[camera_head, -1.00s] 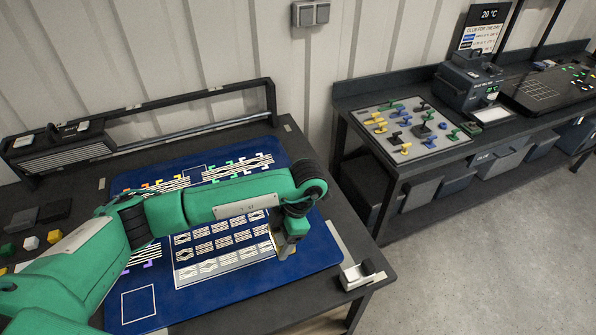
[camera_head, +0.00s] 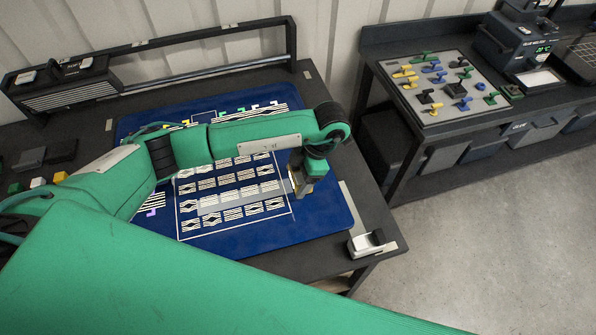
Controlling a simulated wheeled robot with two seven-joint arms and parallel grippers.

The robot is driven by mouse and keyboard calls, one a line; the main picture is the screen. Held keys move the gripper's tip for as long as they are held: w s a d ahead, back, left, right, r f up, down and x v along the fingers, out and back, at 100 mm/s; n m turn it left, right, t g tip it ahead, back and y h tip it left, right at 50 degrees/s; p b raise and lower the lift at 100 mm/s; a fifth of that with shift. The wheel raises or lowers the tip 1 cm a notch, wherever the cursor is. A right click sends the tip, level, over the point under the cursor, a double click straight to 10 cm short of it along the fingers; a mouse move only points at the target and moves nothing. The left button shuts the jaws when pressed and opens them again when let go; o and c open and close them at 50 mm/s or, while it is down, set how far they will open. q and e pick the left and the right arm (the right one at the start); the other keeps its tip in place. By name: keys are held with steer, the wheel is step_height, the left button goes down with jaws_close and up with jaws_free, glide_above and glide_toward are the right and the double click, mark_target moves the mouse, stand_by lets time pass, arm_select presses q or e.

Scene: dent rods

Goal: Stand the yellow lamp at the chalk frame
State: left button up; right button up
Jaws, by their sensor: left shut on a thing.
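My left gripper (camera_head: 303,188) points down over the right part of the blue mat (camera_head: 325,215), by the right edge of the large white-lined frame (camera_head: 240,232). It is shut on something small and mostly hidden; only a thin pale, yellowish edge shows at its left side. I cannot tell if this is the yellow lamp, and no other clear lamp shows on the mat. The large frame surrounds rows of black-and-white striped patches, with a pale band across them. I cannot tell if it is the chalk frame. My right gripper is not in view.
A white-and-black device (camera_head: 368,243) sits at the bench's front right corner. A dark rail (camera_head: 210,70) runs along the back. A side bench holds a grey board (camera_head: 440,85) with several coloured tools. My green arm links hide much of the mat and foreground.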

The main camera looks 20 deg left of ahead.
arm_select(q)
steer(key=shift+f+b, duration=1.6)
steer(key=shift+f, duration=1.7)
steer(key=shift+f+b, duration=0.45)
steer(key=o, duration=1.2)
steer(key=shift+w+d+r, duration=0.1)
steer(key=shift+d+r, duration=0.1)
steer(key=shift+r, duration=0.3)
steer(key=b+v, duration=0.2)
steer(key=v, duration=1)
steer(key=shift+r, duration=0.45)
steer(key=shift+f, duration=0.1)
